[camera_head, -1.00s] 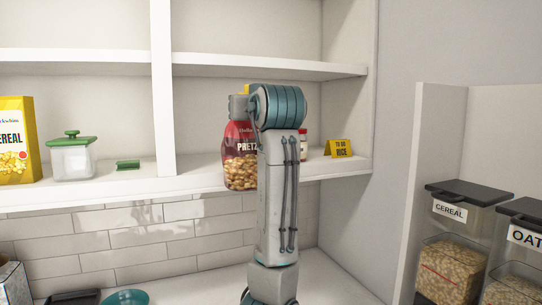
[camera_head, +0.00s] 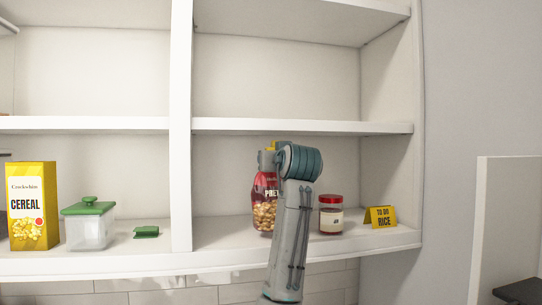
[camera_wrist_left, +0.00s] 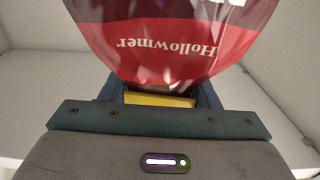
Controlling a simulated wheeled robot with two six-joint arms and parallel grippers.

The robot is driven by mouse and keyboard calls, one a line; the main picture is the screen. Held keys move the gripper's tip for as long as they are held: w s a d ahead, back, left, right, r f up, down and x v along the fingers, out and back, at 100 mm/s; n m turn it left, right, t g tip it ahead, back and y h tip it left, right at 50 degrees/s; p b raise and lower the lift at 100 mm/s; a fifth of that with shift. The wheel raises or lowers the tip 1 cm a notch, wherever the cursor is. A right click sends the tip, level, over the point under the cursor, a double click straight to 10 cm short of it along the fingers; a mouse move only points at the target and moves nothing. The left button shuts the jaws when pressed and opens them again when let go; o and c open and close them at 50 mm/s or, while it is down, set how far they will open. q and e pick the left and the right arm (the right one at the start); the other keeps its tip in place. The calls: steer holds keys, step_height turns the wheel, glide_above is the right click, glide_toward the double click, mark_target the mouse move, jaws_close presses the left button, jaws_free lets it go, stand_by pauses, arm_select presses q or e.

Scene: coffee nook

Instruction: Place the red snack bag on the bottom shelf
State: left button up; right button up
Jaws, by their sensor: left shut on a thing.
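The red snack bag (camera_head: 264,212), a pretzel bag, is upright at the bottom shelf (camera_head: 225,238) in the right bay, partly hidden behind my left arm. In the head view I cannot tell whether its base touches the board. The left wrist view shows the bag's red top (camera_wrist_left: 165,45) between the jaws of my left gripper (camera_wrist_left: 161,97), with a yellow piece at the grip. My left gripper is shut on the bag's top; in the head view it is mostly hidden by the arm. My right gripper is not in view.
A red-lidded jar (camera_head: 331,214) and a yellow rice sign (camera_head: 380,217) stand right of the bag. In the left bay are a cereal box (camera_head: 33,207), a green-lidded canister (camera_head: 88,227) and a small green item (camera_head: 146,232). The upper shelf (camera_head: 300,126) is empty.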

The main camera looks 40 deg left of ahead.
arm_select(q)
steer(key=f+p+x, duration=0.1)
steer(key=p+x, duration=0.3)
steer(key=x, duration=0.2)
steer(key=shift+w+a+f, duration=0.15)
steer(key=shift+w+f, duration=0.05)
steer(key=shift+w, duration=0.1)
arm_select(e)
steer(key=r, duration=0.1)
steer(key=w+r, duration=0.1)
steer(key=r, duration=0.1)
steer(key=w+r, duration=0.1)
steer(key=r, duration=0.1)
arm_select(q)
steer(key=shift+f, duration=0.2)
steer(key=o, duration=1.3)
steer(key=shift+o, duration=0.2)
steer(key=shift+r, duration=0.2)
